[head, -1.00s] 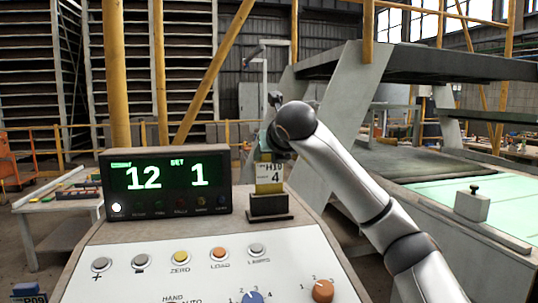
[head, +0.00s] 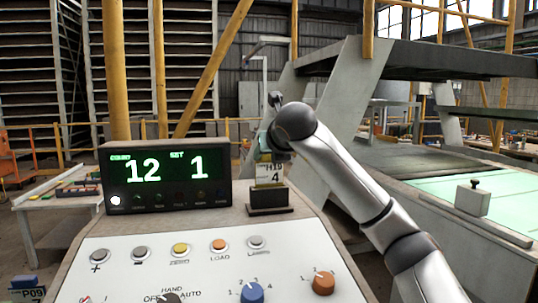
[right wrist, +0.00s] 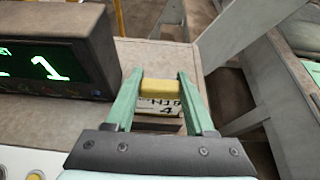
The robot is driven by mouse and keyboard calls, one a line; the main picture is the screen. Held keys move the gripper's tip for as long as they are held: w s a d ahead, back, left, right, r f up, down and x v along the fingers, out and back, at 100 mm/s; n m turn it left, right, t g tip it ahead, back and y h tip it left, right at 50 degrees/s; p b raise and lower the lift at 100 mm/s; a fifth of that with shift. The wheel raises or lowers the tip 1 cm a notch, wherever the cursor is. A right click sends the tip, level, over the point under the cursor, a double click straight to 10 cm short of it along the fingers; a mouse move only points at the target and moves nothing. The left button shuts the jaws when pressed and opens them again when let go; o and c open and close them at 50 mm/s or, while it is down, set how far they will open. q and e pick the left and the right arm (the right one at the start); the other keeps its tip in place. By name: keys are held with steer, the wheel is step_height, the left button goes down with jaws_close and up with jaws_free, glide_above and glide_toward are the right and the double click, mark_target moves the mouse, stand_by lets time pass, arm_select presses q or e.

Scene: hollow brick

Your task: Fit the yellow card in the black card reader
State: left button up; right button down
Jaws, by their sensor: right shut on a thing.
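The yellow card (head: 270,173), with a white label reading H19 and 4, stands upright at the black card reader (head: 269,201). Its lower edge meets the reader's top and appears partly inside it; the slot itself is hidden. My right gripper (head: 272,148) is shut on the card's upper part from above. In the right wrist view its two green fingers (right wrist: 158,92) hold the card's yellow top edge (right wrist: 161,87) between them, label below. My left gripper is not in view.
The reader stands on a control console (head: 190,262) with several buttons and knobs. A display box (head: 168,178) showing 12 and 1 stands just left of the reader. A grey sloping support (head: 335,105) rises behind my right arm.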

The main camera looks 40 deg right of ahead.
steer(key=shift+c, duration=0.9)
jaws_free()
steer(key=b+v, duration=0.1)
steer(key=v, duration=1.1)
steer(key=shift+s, duration=0.25)
steer(key=shift+a, duration=0.1)
